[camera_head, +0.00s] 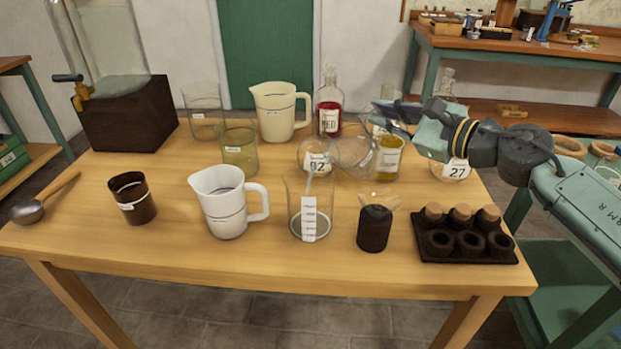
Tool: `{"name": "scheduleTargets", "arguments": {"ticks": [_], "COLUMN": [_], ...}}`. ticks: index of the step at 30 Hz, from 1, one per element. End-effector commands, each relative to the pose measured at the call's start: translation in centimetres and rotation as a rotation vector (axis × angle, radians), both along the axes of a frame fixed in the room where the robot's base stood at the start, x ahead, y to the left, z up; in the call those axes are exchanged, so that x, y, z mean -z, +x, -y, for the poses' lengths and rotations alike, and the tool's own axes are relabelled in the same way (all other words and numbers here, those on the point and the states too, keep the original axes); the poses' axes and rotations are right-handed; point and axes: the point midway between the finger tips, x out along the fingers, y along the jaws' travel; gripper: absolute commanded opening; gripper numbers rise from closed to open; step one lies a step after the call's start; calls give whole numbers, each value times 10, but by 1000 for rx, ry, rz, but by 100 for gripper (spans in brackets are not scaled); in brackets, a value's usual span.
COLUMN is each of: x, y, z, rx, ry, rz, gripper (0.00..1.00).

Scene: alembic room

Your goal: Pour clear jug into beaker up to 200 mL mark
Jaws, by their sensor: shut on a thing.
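The beaker (309,222) is clear, with a white scale strip on its front, and stands upright near the table's front middle. The marks are too small to read, and I cannot tell its liquid level. My gripper (388,122) is above the table's right half, behind and to the right of the beaker. It is shut on what looks like the clear jug (354,148), which is tilted to the left, its mouth toward the space above the beaker. A faint pale streak shows above the beaker; I cannot tell if it is liquid. The jug's handle is hard to make out.
A white jug (225,205) stands left of the beaker. A dark container (374,229) and a dark rack (465,246) stand right. Behind are a round flask (318,155), a yellow jar (386,160), a red bottle (329,105) and a cream jug (277,112).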

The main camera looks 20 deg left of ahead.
Motion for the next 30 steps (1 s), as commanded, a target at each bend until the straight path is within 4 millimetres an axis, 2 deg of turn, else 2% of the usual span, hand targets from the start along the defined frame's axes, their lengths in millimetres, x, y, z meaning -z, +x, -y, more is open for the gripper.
{"name": "scheduleTargets", "arguments": {"ticks": [30], "x": [-13], "y": [-7], "z": [-5], "rx": [1], "ry": [-46], "rz": [73], "gripper": [0]}}
